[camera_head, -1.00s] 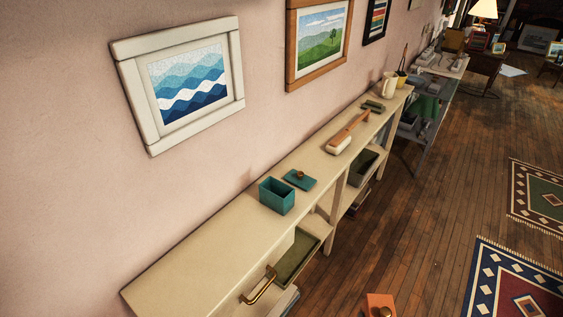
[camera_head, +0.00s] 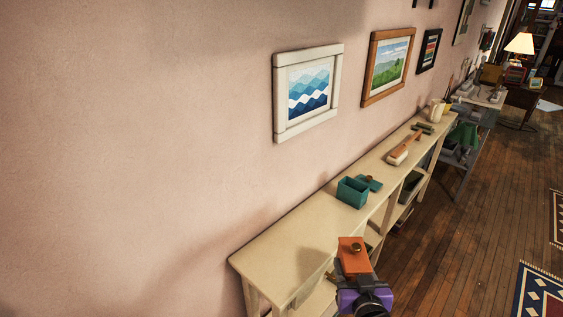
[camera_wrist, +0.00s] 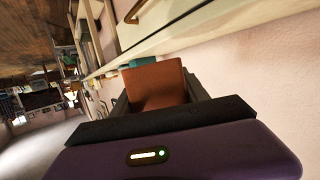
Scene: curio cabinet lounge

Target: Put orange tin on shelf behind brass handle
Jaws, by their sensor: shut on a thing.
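My gripper (camera_head: 354,268) is purple and dark grey and is shut on the orange tin (camera_head: 354,254), which has a brass knob on top. It holds the tin in front of the long cream shelf unit (camera_head: 290,238), close to its near end. In the wrist view the tin (camera_wrist: 160,84) is between the dark fingers of my gripper (camera_wrist: 160,100). The brass handle is not clear in the head view, where my gripper and the tin cover that part of the front. A brownish bar at the top of the wrist view may be the handle; I cannot tell.
A teal box (camera_head: 352,192) and its teal lid (camera_head: 370,183) are on the unit's top. Farther along are a wooden brush (camera_head: 404,147) and a cream jug (camera_head: 437,110). The near top is bare. The pink wall closes the back; wooden floor (camera_head: 450,250) lies open to the right.

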